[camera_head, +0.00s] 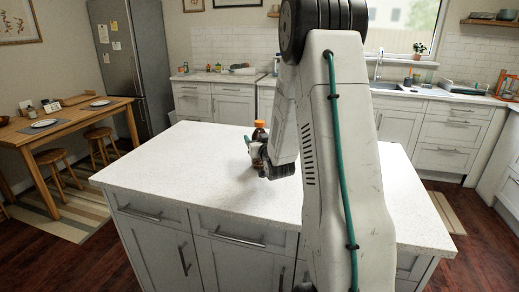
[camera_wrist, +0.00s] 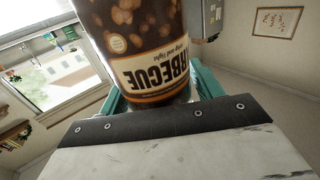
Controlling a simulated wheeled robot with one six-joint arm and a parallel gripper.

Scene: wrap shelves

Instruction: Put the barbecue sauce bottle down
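The barbecue sauce bottle (camera_wrist: 150,45) is brown with a cream "BARBECUE" label and fills the upper middle of the wrist view, with its label upside down there. In the head view its orange cap (camera_head: 259,124) shows above my gripper (camera_head: 255,151), and the bottle looks upright. My gripper's teal fingers lie on both sides of the bottle and appear shut on it. The bottle is over the white island counter (camera_head: 190,165). My gripper and arm partly hide its lower part, so I cannot tell whether its base touches the counter.
The island counter is clear to the left of the bottle. My arm hides part of its right side. A wooden table (camera_head: 70,118) with plates and stools stands at left. A fridge (camera_head: 127,62), a sink counter (camera_head: 420,92) and a window are behind.

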